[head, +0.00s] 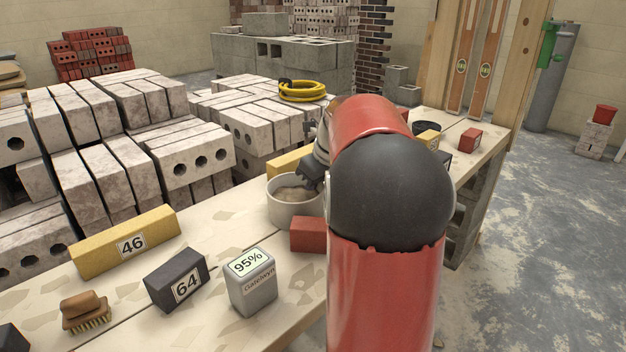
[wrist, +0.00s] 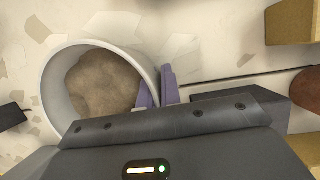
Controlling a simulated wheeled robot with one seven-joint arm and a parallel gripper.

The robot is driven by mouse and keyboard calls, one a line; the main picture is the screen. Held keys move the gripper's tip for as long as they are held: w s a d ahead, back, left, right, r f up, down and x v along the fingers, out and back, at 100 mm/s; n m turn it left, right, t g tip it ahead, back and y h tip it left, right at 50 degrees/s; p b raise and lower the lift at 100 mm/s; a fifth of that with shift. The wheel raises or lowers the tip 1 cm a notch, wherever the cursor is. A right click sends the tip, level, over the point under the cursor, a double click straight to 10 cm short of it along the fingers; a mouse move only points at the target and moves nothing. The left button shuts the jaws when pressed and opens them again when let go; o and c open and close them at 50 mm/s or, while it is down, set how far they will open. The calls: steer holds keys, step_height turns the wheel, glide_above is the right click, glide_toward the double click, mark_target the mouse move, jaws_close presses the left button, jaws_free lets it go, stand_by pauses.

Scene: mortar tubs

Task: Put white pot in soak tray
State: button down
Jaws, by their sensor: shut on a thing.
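The white pot (head: 294,213) is on or just above the bench, left of my arm, with a brownish lump of material inside. In the wrist view the pot (wrist: 52,92) is at the upper left. My gripper (wrist: 158,88) is shut on its right rim, with one purple finger inside the wall and the other outside. In the head view my gripper (head: 316,182) is partly hidden by my arm. I cannot tell whether the pot touches the bench. I cannot make out a soak tray; my arm covers part of the bench.
A red block (head: 307,234) is close to the pot's front right. A yellow block 46 (head: 125,243), a black block 64 (head: 177,280), a grey container (head: 252,287) and a brush (head: 86,312) lie nearer. Stacked bricks (head: 185,155) line the bench's far side.

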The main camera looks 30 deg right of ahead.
steer(key=shift+r, duration=0.1)
steer(key=c, duration=2)
jaws_free()
steer(key=o, duration=0.4)
